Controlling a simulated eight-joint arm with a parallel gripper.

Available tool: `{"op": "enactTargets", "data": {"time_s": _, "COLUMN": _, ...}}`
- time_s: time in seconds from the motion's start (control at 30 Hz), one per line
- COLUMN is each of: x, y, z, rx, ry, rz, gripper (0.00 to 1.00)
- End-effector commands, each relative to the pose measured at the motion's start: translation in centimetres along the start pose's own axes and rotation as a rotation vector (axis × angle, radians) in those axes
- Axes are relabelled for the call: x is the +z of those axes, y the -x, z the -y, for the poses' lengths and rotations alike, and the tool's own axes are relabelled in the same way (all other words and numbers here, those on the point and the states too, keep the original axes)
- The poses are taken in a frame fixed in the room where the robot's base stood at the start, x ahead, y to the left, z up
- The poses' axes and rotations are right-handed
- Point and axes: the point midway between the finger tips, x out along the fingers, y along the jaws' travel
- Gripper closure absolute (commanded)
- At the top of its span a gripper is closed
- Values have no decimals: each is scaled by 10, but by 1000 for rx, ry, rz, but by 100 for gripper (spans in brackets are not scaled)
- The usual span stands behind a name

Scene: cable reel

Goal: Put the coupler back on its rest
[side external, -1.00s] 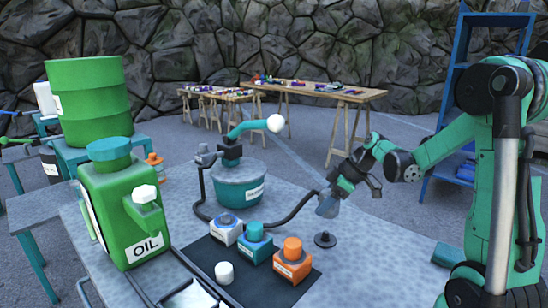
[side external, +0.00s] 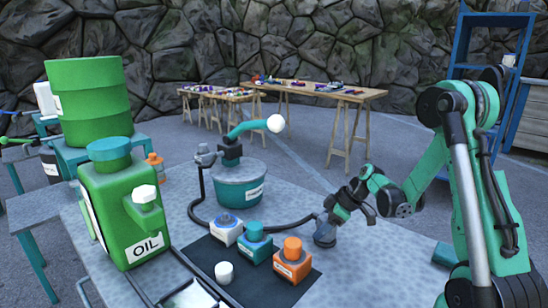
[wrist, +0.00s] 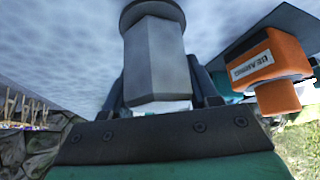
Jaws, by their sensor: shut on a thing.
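The coupler (side external: 324,238) is a grey, faceted body at the end of a black hose. It stands roughly upright, low at the right part of the grey table, where the small dark round rest was visible earlier. My gripper (side external: 330,217) is above it and shut on it. In the wrist view the coupler (wrist: 154,65) lies between my two dark fingers (wrist: 160,88). A round grey rim shows at its far end; I cannot tell whether this is the rest or part of the coupler. In the side view the rest is hidden, so seating is unclear.
The black hose (side external: 268,228) runs from the teal pump (side external: 238,188) to the coupler. An orange bottle (side external: 292,262), also in the wrist view (wrist: 268,68), stands close by on a black mat (side external: 250,287) with several containers. A green oil can (side external: 125,215) stands left.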

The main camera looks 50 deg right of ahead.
Motion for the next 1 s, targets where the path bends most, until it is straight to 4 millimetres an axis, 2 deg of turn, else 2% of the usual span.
{"op": "enactTargets", "data": {"time_s": 0.4, "x": 0, "y": 0, "z": 0, "rx": 0, "ry": 0, "rz": 0, "gripper": 100}}
{"op": "enactTargets", "data": {"time_s": 0.43, "x": 0, "y": 0, "z": 0, "rx": 0, "ry": 0, "rz": 0, "gripper": 44}}
{"op": "enactTargets", "data": {"time_s": 0.53, "x": 0, "y": 0, "z": 0, "rx": 0, "ry": 0, "rz": 0, "gripper": 15}}
{"op": "enactTargets", "data": {"time_s": 0.57, "x": 0, "y": 0, "z": 0, "rx": 0, "ry": 0, "rz": 0, "gripper": 10}}
{"op": "enactTargets", "data": {"time_s": 0.87, "x": 0, "y": 1, "z": 0, "rx": 0, "ry": 0, "rz": 0, "gripper": 10}}
{"op": "enactTargets", "data": {"time_s": 1.0, "x": 0, "y": 10, "z": 0, "rx": 1, "ry": -2, "rz": 0, "gripper": 10}}
